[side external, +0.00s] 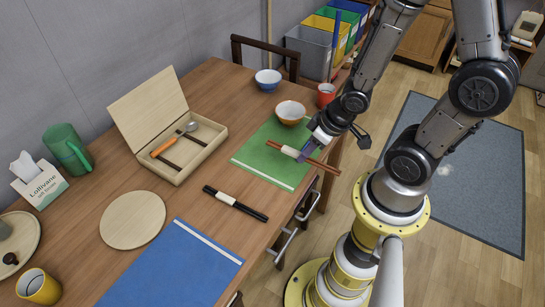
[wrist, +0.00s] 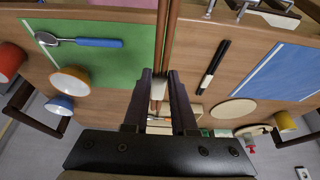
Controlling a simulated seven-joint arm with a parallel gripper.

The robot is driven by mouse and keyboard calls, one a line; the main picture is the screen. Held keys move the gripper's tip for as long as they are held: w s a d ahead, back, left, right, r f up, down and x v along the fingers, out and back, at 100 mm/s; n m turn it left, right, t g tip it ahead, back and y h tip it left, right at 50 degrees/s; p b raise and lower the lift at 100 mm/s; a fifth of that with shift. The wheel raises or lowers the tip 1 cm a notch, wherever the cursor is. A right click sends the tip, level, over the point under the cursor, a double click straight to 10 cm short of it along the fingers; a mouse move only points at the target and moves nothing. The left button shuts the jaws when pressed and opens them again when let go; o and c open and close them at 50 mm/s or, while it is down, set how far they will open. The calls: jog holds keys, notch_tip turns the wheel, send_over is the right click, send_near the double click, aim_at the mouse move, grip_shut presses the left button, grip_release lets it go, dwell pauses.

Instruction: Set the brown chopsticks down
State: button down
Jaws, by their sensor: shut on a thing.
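The brown chopsticks (side external: 322,165) have a white band and lie across my gripper (side external: 304,152), which is shut on them near the band. They extend over the right edge of the green mat (side external: 265,171). In the wrist view the brown chopsticks (wrist: 168,38) run up from between the fingertips (wrist: 159,80), with the white band between the fingers. The green mat (wrist: 110,70) lies left of them there. I cannot tell whether the chopsticks touch the table or are just above it.
Black chopsticks (side external: 235,203) lie between the green mat and a blue mat (side external: 170,270). An orange bowl (side external: 290,112), blue bowl (side external: 268,79) and red cup (side external: 326,94) stand at the back. A blue-handled spoon (wrist: 85,42) lies on the green mat. An open wooden box (side external: 205,150) stands left.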

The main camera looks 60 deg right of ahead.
aim_at(284, 147)
jog(key=w+f, duration=0.1)
jog(key=w, duration=0.1)
jog(key=w+f, duration=0.1)
jog(key=w, duration=0.1)
jog(key=w+d+f, duration=0.1)
jog(key=w, duration=0.2)
jog(key=shift+f, duration=0.2)
jog(key=w+f, duration=0.4)
jog(key=f, duration=0.1)
jog(key=shift+w+d+f, duration=0.2)
jog(key=shift+w, duration=0.1)
jog(key=shift+w+f, duration=0.2)
jog(key=shift+f, duration=1.55)
jog(key=c, duration=0.7)
grip_release()
jog(key=shift+f, duration=0.15)
